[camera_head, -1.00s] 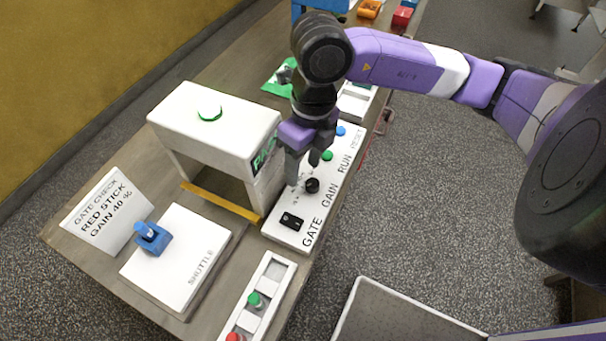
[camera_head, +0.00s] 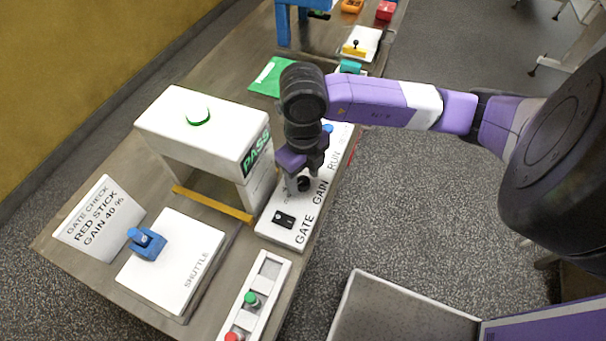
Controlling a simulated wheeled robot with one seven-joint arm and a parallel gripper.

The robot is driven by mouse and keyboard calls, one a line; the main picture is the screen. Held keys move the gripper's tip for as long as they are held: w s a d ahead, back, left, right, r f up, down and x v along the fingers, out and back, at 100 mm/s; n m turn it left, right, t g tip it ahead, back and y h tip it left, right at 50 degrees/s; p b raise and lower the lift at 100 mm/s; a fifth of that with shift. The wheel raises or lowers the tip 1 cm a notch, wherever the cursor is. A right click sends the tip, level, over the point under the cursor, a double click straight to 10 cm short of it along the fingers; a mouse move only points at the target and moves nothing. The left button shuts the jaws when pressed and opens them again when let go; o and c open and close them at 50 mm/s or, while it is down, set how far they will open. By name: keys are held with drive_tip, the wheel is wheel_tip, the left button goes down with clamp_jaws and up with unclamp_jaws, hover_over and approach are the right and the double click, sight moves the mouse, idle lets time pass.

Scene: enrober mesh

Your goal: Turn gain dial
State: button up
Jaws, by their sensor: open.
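The gain dial (camera_head: 304,184) is a small black knob on the white control panel (camera_head: 290,235), beside the word GAIN. My gripper (camera_head: 303,180) points down at the dial, with its open fingers close around or just above it. I cannot tell whether they touch it. The fingers partly hide the dial and its scale. A black GATE switch (camera_head: 284,219) sits on the panel nearer the camera. A sign (camera_head: 98,219) at left reads GATE CHECK, RED STICK, GAIN 40 %.
A white gate housing (camera_head: 203,128) with a green lamp and PASS display stands just left of my gripper. A white shuttle plate (camera_head: 185,265) holds a blue fixture. A blue button (camera_head: 328,128) is behind my gripper.

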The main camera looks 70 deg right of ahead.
drive_tip(key=shift+c, duration=0.2)
clamp_jaws()
drive_tip(key=shift+f+m+b, duration=0.1)
drive_tip(key=shift+m+b, duration=0.3)
drive_tip(key=shift+b, duration=0.1)
drive_tip(key=m+b, duration=0.2)
drive_tip(key=shift+f+m+b, duration=0.1)
drive_tip(key=shift+m+b, duration=0.2)
drive_tip(key=shift+r+m+b, duration=0.2)
drive_tip(key=shift+m+b, duration=1.45)
drive_tip(key=shift+m, duration=0.55)
drive_tip(key=shift+o, duration=0.2)
unclamp_jaws()
